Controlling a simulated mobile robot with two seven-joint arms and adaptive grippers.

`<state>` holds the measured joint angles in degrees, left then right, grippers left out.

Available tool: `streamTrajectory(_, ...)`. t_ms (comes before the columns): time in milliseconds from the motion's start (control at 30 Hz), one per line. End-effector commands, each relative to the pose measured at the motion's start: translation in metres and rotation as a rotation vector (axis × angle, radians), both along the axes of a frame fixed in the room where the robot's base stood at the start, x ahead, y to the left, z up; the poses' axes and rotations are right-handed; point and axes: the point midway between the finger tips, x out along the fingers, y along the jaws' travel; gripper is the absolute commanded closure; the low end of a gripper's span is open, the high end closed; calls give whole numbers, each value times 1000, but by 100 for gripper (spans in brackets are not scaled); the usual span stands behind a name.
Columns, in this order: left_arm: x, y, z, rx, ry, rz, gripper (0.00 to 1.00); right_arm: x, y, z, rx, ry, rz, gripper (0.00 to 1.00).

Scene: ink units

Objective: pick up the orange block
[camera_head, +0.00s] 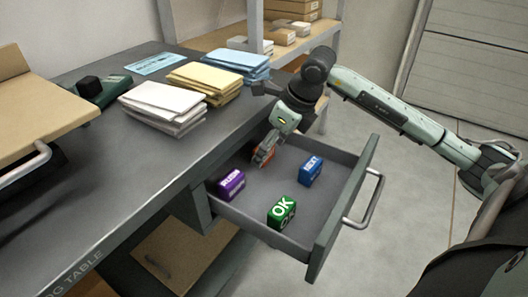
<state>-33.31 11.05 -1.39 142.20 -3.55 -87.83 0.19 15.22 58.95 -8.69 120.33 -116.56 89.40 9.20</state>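An open drawer (250,208) of the desk holds several small blocks. The orange block (263,154) is at the drawer's back left part, mostly hidden behind my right gripper (266,150). My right gripper points down into the drawer with its fingers at the orange block. The view is too small to show whether the fingers are closed on it. A purple block (231,184), a blue block (311,171) marked NEXT and a green block (282,212) marked OK lie apart from it in the drawer. My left gripper is out of view.
The drawer front with its handle (365,200) stands out over the floor at right. White (165,105), yellow (205,80) and blue (239,62) paper stacks lie on the desk behind the drawer. A shelf with boxes stands at the back.

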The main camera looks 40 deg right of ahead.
Motion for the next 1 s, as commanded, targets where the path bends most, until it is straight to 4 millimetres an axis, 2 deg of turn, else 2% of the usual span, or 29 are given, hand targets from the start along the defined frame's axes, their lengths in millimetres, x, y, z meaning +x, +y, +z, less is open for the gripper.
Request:
streamTrajectory(100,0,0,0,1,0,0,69,3,1,-9,0,-1,0,26)
streamTrajectory(333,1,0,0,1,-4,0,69,4,1,-10,-2,-2,0,26)
streamTrajectory(767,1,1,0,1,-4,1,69,4,1,-10,-2,-2,0,78)
streamTrajectory(1000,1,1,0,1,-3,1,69,4,1,-9,-2,-2,0,80)
